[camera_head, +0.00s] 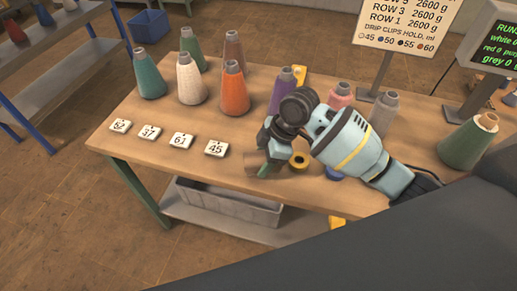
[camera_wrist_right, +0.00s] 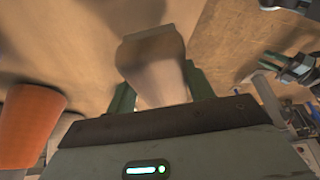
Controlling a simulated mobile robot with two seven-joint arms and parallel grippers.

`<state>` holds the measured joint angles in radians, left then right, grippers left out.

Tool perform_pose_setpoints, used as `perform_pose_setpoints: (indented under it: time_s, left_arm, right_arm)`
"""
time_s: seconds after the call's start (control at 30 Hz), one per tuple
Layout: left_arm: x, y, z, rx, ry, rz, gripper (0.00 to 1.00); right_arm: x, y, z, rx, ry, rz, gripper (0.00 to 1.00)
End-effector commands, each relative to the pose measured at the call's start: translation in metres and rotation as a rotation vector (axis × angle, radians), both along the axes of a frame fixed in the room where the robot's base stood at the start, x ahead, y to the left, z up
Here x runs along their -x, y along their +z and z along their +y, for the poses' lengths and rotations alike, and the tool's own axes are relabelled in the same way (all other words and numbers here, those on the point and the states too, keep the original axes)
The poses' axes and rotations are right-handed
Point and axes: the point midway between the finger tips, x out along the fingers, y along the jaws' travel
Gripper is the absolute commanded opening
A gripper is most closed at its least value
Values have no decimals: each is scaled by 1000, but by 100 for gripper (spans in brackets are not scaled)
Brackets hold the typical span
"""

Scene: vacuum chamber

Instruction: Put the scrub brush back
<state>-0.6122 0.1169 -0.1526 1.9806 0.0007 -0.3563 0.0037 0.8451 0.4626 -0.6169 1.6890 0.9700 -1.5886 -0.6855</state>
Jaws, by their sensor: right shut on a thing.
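My right gripper (camera_head: 262,165) reaches down over the front part of the wooden table. In the right wrist view this tan-brown thing (camera_wrist_right: 155,70) sits between the two green fingers. Its bristles cannot be made out, and the fingers hide part of it. I cannot tell whether it touches the tabletop.
Several yarn cones stand on the table (camera_head: 130,110), including an orange one (camera_head: 234,92). Numbered tags, one of them reading 45 (camera_head: 216,148), lie at the left front. A green cone (camera_head: 467,142) stands at the right.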

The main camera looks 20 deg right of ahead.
Motion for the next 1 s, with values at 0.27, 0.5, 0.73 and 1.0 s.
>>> perform_pose_setpoints:
  time_s: [0.27,0.5,0.73,1.0]
  left_arm:
    - [6,-8,0,-1,-1,18,33]
    - [5,-8,0,0,-1,17,33]
    - [7,-11,0,1,0,22,33]
    - [7,-11,-1,4,3,22,33]
  right_arm:
    - [-46,-5,-6,-1,-2,2,31]
    - [-55,-5,-7,-1,0,0,31]
    - [-65,-6,-8,-2,-1,0,31]
    - [-63,-41,-9,-1,-1,-1,31]
